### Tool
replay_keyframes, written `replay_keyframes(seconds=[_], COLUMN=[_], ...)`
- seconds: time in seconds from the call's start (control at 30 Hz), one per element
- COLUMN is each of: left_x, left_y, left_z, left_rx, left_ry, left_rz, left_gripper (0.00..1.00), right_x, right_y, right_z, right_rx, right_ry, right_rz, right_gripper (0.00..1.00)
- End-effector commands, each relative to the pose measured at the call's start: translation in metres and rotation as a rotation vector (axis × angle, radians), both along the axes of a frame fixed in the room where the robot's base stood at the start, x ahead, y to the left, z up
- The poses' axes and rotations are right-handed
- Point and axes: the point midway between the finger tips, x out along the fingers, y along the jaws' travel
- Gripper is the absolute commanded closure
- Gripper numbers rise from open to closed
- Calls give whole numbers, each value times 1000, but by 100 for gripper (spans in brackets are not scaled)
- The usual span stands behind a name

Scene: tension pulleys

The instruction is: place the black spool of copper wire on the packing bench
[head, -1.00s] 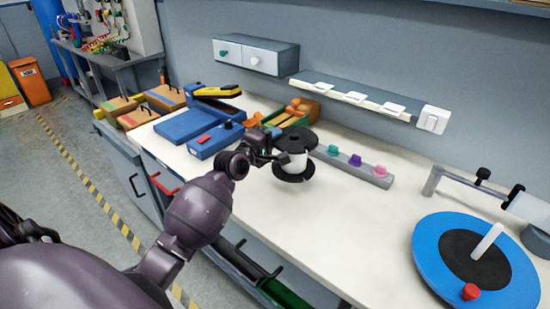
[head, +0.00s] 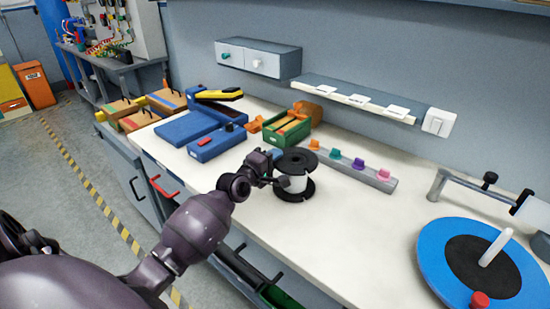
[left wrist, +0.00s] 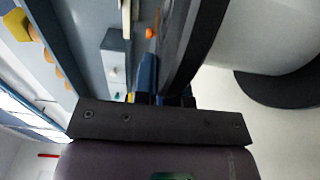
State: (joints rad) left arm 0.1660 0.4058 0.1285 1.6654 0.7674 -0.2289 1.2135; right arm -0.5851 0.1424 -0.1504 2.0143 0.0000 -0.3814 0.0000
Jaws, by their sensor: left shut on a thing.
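The spool (head: 293,184) has black round flanges and a pale, whitish core; no copper colour shows. It stands upright over the light bench top (head: 345,215), near the front edge. I cannot tell whether its lower flange touches the bench. My left gripper (head: 284,183) is shut on the spool from its left side. In the left wrist view the spool's pale core (left wrist: 255,35) and a dark flange (left wrist: 283,88) fill the right side, close to the fingers. My right gripper is not in view.
Behind the spool is a grey strip with coloured knobs (head: 376,179). A green bin (head: 287,132) and a blue box (head: 215,142) lie to the left. A blue disc with a white post (head: 440,250) is at the right. Bare bench lies between spool and disc.

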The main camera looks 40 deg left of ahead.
Motion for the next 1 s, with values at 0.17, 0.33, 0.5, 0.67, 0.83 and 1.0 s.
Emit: replay_keyframes(seconds=[0.17, 0.33, 0.5, 0.67, 0.83, 1.0], left_x=[0, 0, 0, -6, -31, -61], left_y=[0, 0, 0, 0, 1, 3], left_z=[-2, -2, -2, 0, 0, 0], left_rx=[0, 0, 0, 0, -1, 0], left_ry=[1, 1, 1, 2, 1, 2], left_rz=[0, 0, 0, 1, 0, 1], left_gripper=[79, 63, 63, 63, 63, 63], right_x=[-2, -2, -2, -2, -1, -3], right_y=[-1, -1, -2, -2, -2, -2], right_z=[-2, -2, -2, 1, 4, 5], right_rx=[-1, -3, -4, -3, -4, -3], right_ry=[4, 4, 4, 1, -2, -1], right_rz=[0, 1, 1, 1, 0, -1], right_gripper=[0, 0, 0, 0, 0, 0])
